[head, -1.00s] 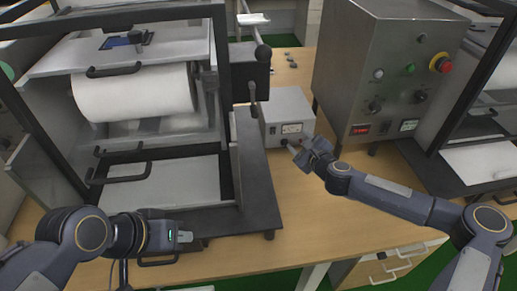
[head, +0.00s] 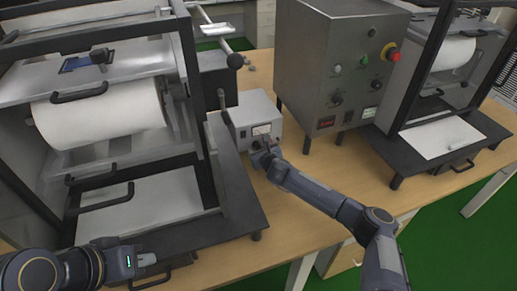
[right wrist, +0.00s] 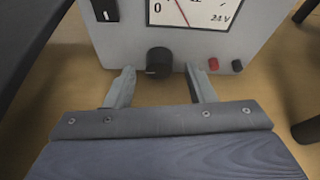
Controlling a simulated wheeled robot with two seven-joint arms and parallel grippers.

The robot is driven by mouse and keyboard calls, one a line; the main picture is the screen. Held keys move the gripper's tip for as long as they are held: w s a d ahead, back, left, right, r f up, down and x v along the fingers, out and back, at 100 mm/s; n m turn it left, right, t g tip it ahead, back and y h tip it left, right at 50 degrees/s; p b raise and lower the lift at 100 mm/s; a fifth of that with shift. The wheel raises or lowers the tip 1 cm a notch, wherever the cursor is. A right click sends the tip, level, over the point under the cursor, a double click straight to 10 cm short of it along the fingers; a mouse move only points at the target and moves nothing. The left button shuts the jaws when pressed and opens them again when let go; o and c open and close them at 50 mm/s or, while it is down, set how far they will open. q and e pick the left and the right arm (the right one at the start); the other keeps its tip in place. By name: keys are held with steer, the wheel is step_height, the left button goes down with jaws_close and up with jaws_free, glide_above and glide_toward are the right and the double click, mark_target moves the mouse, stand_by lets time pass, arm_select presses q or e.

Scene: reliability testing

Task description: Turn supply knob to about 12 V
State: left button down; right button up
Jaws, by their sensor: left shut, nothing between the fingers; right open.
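The power supply (head: 250,108) is a small light grey box on the wooden table. Its front carries a meter (right wrist: 195,12) marked 0 to 24 V, whose top is cut off; the needle leans left of upright. Below the meter is a black round knob (right wrist: 159,62). My right gripper (right wrist: 160,87) is open, its two fingers pointing at the front panel, one on each side of the knob's lower line and just short of it. In the head view my right gripper (head: 262,157) covers the knob. My left gripper (head: 147,259) is shut and empty, low at the left.
A tall steel control box (head: 335,70) with buttons stands right of the supply. A black-framed machine with a white roll (head: 100,113) stands at the left. A red and a black terminal (right wrist: 213,64) sit right of the knob. Bare table (head: 300,225) lies in front.

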steer(key=shift+w+a+f, duration=0.1)
steer(key=shift+w+a, duration=0.05)
steer(key=shift+w, duration=0.05)
steer(key=c, duration=1)
steer(key=shift+o, duration=0.2)
steer(key=shift+d+f+m+y+b, duration=0.1)
steer(key=shift+d+m+y+b, duration=0.1)
steer(key=shift+m+y+b, duration=0.8)
steer(key=shift+m+g+y+b, duration=0.3)
steer(key=shift+m+y+b, duration=0.3)
steer(key=shift+m+b, duration=0.6)
